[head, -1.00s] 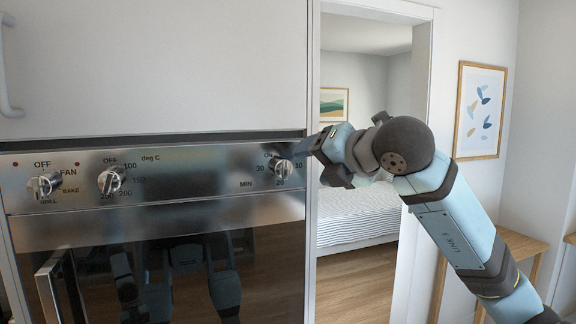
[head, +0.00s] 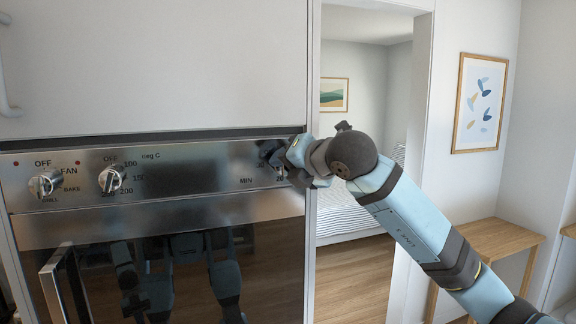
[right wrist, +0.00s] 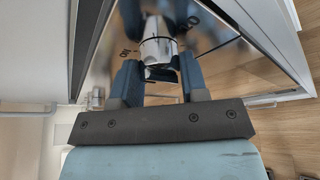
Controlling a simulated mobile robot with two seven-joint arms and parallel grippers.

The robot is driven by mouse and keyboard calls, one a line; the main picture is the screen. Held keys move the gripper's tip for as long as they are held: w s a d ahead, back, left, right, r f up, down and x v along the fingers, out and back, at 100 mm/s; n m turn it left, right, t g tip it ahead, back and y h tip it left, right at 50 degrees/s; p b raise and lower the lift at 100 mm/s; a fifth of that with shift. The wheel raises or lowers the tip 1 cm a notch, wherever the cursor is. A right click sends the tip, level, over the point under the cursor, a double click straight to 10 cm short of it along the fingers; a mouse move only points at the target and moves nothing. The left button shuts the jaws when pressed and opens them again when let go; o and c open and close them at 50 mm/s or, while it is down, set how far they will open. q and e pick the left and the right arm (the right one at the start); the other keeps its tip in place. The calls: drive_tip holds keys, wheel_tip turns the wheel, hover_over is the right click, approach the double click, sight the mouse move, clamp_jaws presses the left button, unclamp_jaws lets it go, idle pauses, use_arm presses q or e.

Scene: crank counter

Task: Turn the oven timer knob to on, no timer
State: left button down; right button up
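The oven timer knob is a silver knob at the right end of the steel control panel. In the head view my right gripper (head: 276,160) covers it, with the fingers at the panel. In the right wrist view the timer knob (right wrist: 158,45) sits between and just beyond the two blue fingertips of my right gripper (right wrist: 160,75). The fingers stand apart on either side of it. I cannot tell whether they touch it. The knob's pointer setting is not readable. My left gripper is not in view.
The mode knob (head: 45,184) and the temperature knob (head: 112,178) sit further left on the panel (head: 200,172). A dark oven door with a handle (head: 50,285) is below. A doorway to a bedroom and a wooden table (head: 500,240) are on the right.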

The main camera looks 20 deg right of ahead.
drive_tip(key=shift+c, duration=1.1)
drive_tip(key=n+h+b, duration=0.1)
drive_tip(key=n+b, duration=0.1)
drive_tip(key=b, duration=0.1)
drive_tip(key=shift+a+n+g+h, duration=0.1)
drive_tip(key=shift+n+g+h, duration=0.2)
drive_tip(key=shift+a+r+n+h+b, duration=0.1)
drive_tip(key=shift+n+h+b, duration=0.9)
drive_tip(key=shift+n+b, duration=0.3)
drive_tip(key=o, duration=0.9)
